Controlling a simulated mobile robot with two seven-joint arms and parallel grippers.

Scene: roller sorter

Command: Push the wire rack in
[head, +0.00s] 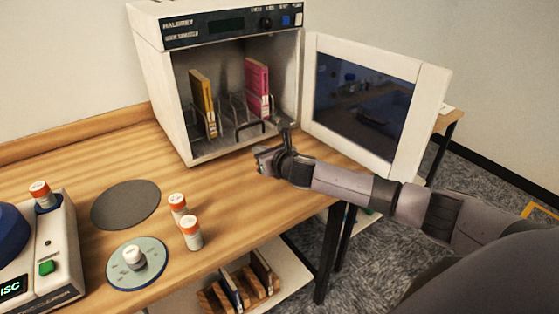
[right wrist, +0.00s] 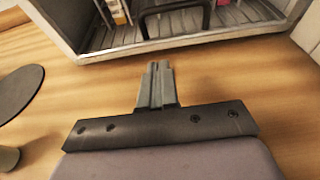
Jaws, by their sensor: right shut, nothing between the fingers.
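The wire rack (head: 233,118) sits inside the open white cabinet (head: 165,90), with a yellow book-like item (head: 203,98) and a pink one (head: 257,85) standing in it. Its dark handle (head: 250,128) faces the cabinet opening; it also shows in the right wrist view (right wrist: 172,14). My right gripper (head: 285,127) is shut and empty, in front of the opening near the handle. In the right wrist view its fingertips (right wrist: 160,66) point toward the handle, with a gap of bare table and cabinet sill between. My left gripper is out of view.
The cabinet door (head: 430,95) stands open to the right, close beside my right arm. On the wooden table are orange-capped jars (head: 191,235), a grey disc (head: 125,205), a round plate (head: 120,275) and a machine (head: 65,260) at the left.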

